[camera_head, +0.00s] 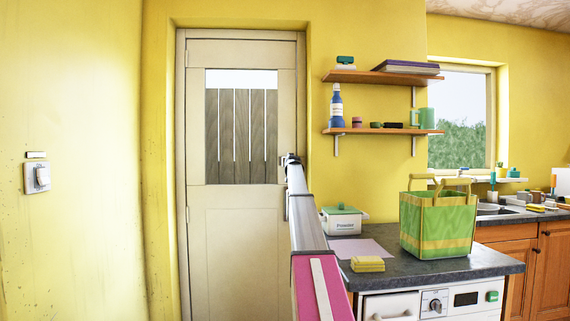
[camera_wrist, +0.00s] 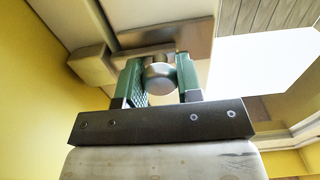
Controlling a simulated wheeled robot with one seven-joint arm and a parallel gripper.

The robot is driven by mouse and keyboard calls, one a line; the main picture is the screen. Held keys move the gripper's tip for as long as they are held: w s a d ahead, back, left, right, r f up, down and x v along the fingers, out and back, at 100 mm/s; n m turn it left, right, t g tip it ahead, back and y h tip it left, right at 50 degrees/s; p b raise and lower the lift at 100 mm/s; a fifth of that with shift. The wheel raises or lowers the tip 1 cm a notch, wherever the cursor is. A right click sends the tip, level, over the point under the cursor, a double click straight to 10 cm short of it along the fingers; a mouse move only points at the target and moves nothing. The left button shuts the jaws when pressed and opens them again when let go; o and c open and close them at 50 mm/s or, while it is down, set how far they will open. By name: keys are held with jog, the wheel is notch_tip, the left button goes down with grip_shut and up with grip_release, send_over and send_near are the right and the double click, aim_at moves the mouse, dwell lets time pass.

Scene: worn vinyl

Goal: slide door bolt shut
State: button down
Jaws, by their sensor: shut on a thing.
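The cream door (camera_head: 235,240) with a window in its upper half stands closed in its frame. My gripper (camera_head: 290,160) is at the door's right edge, about level with the lower part of the window; the arm hides most of the bolt there. In the wrist view my gripper (camera_wrist: 158,82) has its two green fingers on either side of the round metal bolt knob (camera_wrist: 160,78), shut on it. The metal bolt body (camera_wrist: 185,42) lies behind the knob. A beige block (camera_wrist: 92,63) sits left of it; whether the bolt's end is inside it cannot be told.
A dark counter (camera_head: 430,268) with a green bag (camera_head: 438,225), a white box (camera_head: 342,220) and yellow sponges (camera_head: 367,264) stands right of my arm. Shelves (camera_head: 375,131) hang above it. The yellow wall at left holds a switch (camera_head: 38,178).

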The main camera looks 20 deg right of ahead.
jog(key=shift+s+d, duration=0.15)
jog(key=shift+d, duration=0.35)
jog(key=c, duration=0.8)
grip_release()
jog(key=shift+d, duration=0.15)
jog(key=shift+s, duration=0.1)
jog(key=v, duration=1)
jog(key=shift+s, duration=0.3)
